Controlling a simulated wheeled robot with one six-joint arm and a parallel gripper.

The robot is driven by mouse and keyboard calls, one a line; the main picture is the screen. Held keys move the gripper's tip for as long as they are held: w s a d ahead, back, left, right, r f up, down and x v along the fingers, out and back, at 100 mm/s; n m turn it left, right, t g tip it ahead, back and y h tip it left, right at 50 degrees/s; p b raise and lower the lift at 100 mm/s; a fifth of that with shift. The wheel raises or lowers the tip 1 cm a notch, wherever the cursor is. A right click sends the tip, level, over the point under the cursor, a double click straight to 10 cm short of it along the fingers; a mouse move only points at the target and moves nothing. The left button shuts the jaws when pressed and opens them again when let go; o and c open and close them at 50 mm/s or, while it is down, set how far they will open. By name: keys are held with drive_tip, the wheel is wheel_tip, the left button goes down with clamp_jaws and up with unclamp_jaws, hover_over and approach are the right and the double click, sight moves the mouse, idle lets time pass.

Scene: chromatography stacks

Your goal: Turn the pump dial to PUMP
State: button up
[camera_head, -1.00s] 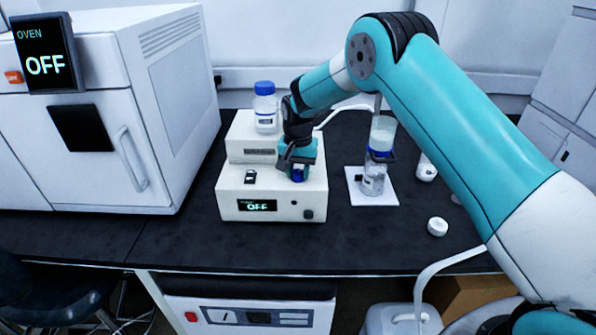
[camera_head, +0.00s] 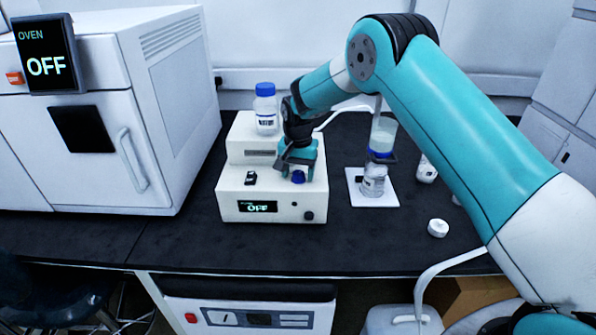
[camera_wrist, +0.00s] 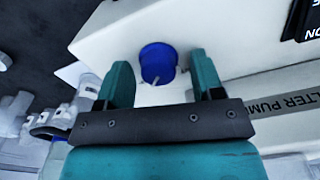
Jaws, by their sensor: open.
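The blue pump dial (camera_head: 298,177) sits on the top face of the white pump box (camera_head: 235,205), whose front display (camera_head: 257,206) reads OFF. My gripper (camera_head: 297,169) is open, pointing down just above the dial. In the wrist view the dial (camera_wrist: 158,62) lies between the two spread teal fingers of my gripper (camera_wrist: 158,72), with a gap on each side. A small pale pointer mark shows at the dial's edge. A label ending in "LTER PUMP" (camera_wrist: 282,103) is partly visible there.
A blue-capped bottle (camera_head: 265,108) stands on the raised rear of the pump box. A black switch (camera_head: 250,178) is left of the dial. A filter flask (camera_head: 373,180) on a white pad stands to the right, and the oven (camera_head: 110,110) is at left.

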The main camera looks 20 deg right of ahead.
sight(298, 173)
wheel_tip(298, 173, up, 17)
drive_tip(key=b, duration=0.2)
drive_tip(key=shift+r, duration=0.2)
drive_tip(key=shift+s, duration=0.1)
drive_tip(key=s+a+r+n+y, duration=0.1)
drive_tip(key=s+n, duration=0.5)
drive_tip(key=s, duration=1.3)
drive_tip(key=s+a+r+n+y, duration=0.1)
drive_tip(key=s+a+n+y, duration=0.2)
drive_tip(key=s, duration=1.7)
drive_tip(key=n, duration=0.4)
drive_tip(key=shift+s+a+r, duration=0.15)
drive_tip(key=shift+a+r, duration=0.15)
drive_tip(key=shift+a, duration=0.05)
